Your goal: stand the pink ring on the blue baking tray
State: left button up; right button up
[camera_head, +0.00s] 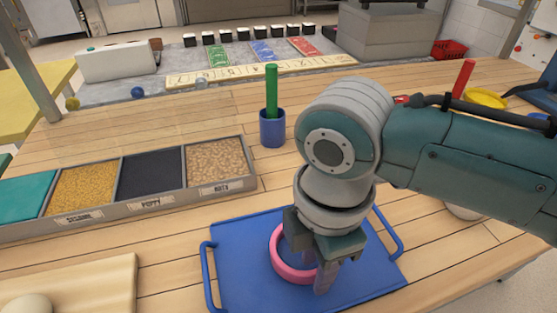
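The pink ring (279,262) is over the blue baking tray (237,276), near its middle, with its opening facing up toward the camera. I cannot tell whether it touches the tray. My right gripper (312,268) points down at the ring's right side. One finger shows in front of the ring's right edge; the other is mostly hidden by the gripper's body. The ring's right part is hidden too, so I cannot tell whether the fingers are closed on it. My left gripper is not in view.
A topping box (248,184) with several compartments stands to the left of the tray. A blue cup (272,136) with a green stick stands behind the tray. A pale board (112,277) is at the lower left. The wooden worktop between cup and tray is clear.

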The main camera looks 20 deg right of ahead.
notch_tip(320, 180, up, 12)
jog(key=p, duration=0.3)
jog(key=s+a+f+m+t+y, duration=0.2)
jog(key=s+a+m+y, duration=0.1)
jog(key=s+m, duration=0.35)
jog(key=s+d+m+t+h, duration=0.1)
jog(key=s+d+m+h, duration=0.1)
jog(key=s+d+m, duration=0.4)
jog(key=d+m, duration=0.4)
jog(key=shift+d+t+h, duration=0.3)
jog(key=shift+d+h, duration=0.05)
jog(key=shift+h, duration=0.05)
